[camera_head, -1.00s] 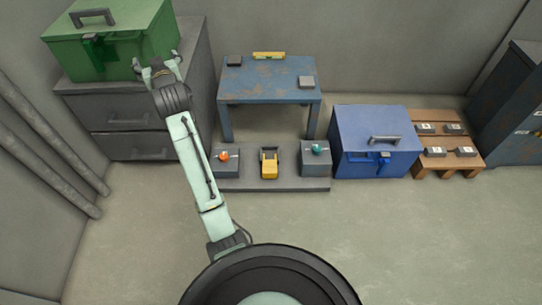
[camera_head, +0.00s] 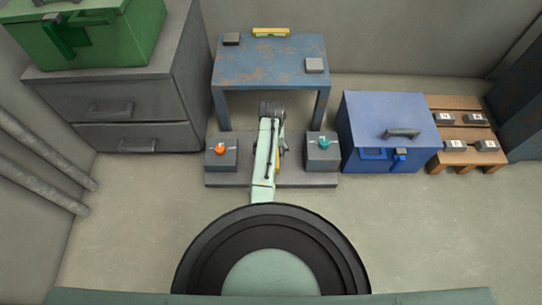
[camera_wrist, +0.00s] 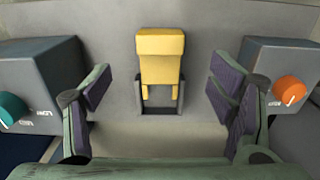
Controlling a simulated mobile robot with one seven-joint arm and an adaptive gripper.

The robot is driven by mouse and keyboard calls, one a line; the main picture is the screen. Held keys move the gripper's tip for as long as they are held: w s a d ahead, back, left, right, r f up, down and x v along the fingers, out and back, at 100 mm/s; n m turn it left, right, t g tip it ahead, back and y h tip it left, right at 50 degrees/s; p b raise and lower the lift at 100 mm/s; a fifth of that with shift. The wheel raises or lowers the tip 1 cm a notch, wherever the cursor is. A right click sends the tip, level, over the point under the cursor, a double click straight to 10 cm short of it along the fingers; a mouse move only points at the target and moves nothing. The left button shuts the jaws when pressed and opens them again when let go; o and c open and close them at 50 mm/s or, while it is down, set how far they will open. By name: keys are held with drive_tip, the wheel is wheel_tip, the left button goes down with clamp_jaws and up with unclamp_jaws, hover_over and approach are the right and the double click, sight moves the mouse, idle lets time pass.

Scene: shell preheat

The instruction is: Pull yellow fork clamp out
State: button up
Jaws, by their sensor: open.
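The yellow fork clamp (camera_wrist: 160,52) stands in a dark grey slotted holder (camera_wrist: 160,110) at the middle of the wrist view. Its two prongs point down into the holder. My gripper (camera_wrist: 158,93) is open, with one finger on each side of the clamp and a gap on both sides. No finger visibly touches it. In the head view my arm hides most of the clamp, and only a thin yellow strip shows beside the arm.
An orange-knob box (camera_head: 221,154) and a teal-knob box (camera_head: 322,152) flank the clamp on a low grey platform (camera_head: 308,180). A blue table (camera_head: 270,75) stands behind. A blue chest (camera_head: 390,130) is right, grey drawers with a green box (camera_head: 120,35) left.

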wheel_tip(320, 180, down, 10)
drive_tip(key=b, duration=0.3)
drive_tip(key=shift+s+f, duration=0.1)
drive_tip(key=shift+f, duration=0.15)
drive_tip(key=shift+c, duration=0.2)
drive_tip(key=c, duration=1.7)
